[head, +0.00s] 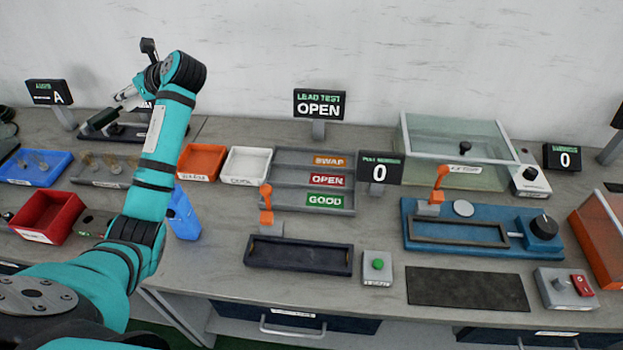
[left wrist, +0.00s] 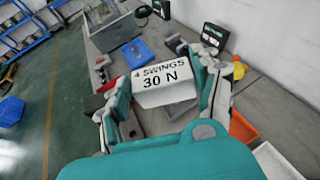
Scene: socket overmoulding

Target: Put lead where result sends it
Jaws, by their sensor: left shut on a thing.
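My left gripper (head: 126,96) is at the back left of the bench, over a black fixture (head: 100,124). In the left wrist view its fingers (left wrist: 165,92) are closed either side of a white block (left wrist: 164,84) reading "4 SWINGS 30 N". No lead can be made out clearly; the arm hides part of that area. The lead test display (head: 319,104) reads OPEN. Below it a grey tray (head: 285,186) has lanes labelled SWAP (head: 330,161), OPEN (head: 328,180) and GOOD (head: 325,200); they look empty. My right gripper is not in view.
An orange bin (head: 201,146) and a white bin (head: 246,148) stand left of the tray. Red (head: 30,235) and blue (head: 20,180) bins are at the left. A dark fixture (head: 298,268) and blue clamp station (head: 415,240) are in front. The black mat (head: 468,289) is bare.

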